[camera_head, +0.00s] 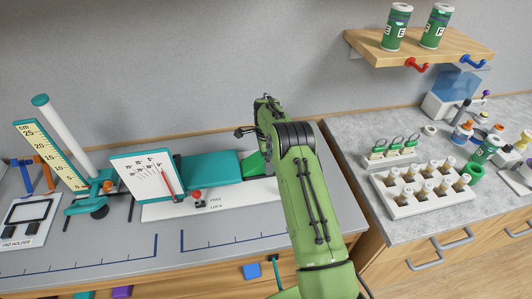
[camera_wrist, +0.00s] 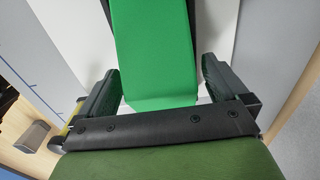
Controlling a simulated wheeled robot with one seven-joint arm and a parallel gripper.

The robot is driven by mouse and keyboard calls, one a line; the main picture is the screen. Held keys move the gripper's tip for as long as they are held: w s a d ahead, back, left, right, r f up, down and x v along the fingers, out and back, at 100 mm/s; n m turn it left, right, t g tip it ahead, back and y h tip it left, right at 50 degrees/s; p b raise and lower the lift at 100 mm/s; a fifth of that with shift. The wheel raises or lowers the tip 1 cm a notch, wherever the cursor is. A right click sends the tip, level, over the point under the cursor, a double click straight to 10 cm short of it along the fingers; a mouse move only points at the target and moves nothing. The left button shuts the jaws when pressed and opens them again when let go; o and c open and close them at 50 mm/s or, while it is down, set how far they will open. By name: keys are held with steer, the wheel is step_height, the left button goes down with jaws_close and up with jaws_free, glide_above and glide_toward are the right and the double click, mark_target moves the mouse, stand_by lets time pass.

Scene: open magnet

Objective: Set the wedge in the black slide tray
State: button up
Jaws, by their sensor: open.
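A bright green wedge (camera_wrist: 152,50) lies between the two fingers of my open gripper (camera_wrist: 160,85) in the wrist view. White surface shows between the wedge and the right finger; the left finger is closer to the wedge. Dark strips, probably the black slide tray (camera_wrist: 194,28), run along both sides of the wedge's far part. I cannot tell how the wedge sits against them. In the head view a bit of the green wedge (camera_head: 253,164) shows left of my arm, at the right end of the teal block (camera_head: 210,172); my arm hides most of the gripper.
The teal block is on a long white base (camera_head: 160,211) with an angle dial (camera_head: 143,176) and a red-knobbed lever (camera_head: 197,194). A ruler stand (camera_head: 50,155) is at left. A white vial rack (camera_head: 422,192) is on the right counter, below a wooden shelf (camera_head: 420,45).

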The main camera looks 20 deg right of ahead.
step_height(320, 180, up, 16)
steer(key=p, duration=0.1)
steer(key=shift+f, duration=0.2)
